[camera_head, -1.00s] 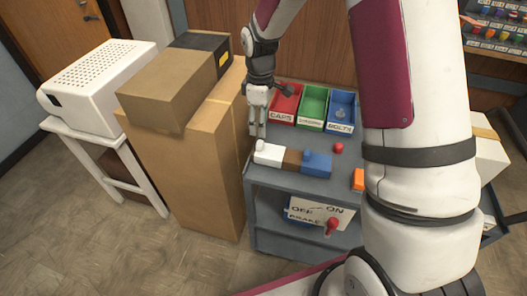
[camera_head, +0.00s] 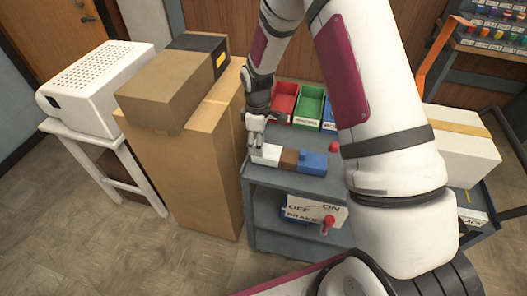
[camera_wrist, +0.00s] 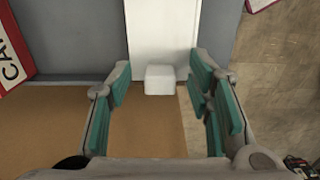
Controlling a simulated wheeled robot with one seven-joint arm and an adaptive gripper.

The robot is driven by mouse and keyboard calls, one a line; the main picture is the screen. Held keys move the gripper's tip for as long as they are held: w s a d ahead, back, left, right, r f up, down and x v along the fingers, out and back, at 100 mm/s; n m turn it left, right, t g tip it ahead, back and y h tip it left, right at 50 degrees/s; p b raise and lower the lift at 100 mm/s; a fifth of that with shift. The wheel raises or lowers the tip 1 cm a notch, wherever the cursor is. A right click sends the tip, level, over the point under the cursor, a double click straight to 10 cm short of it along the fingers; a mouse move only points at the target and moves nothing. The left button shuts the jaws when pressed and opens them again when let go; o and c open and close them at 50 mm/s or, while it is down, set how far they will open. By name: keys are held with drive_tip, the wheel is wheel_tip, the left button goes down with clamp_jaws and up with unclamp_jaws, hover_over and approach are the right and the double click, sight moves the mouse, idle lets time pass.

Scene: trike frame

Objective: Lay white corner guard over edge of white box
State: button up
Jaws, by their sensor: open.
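The white corner guard (camera_head: 266,154) appears to be the white piece with a small raised knob at the left end of a row on the grey cart. In the wrist view, the guard (camera_wrist: 163,35) runs away from me, its knob (camera_wrist: 160,80) between my fingers. My gripper (camera_head: 257,145) is open at the guard, pointing down. The wrist view shows its teal-padded fingers (camera_wrist: 160,85) on either side of the knob with gaps. The white box (camera_head: 462,160), with a tan strip on top, stands at the right, partly hidden by my arm.
A brown piece (camera_head: 289,158) and a blue piece (camera_head: 312,162) sit right of the guard. Red (camera_head: 284,98) and green (camera_head: 308,105) bins stand behind. Tall cardboard boxes (camera_head: 195,180) stand close left. A red ball (camera_head: 333,147) and brake lever (camera_head: 328,222) are nearby.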

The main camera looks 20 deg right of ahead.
drive_tip(key=c, duration=1)
drive_tip(key=shift+c, duration=0.2)
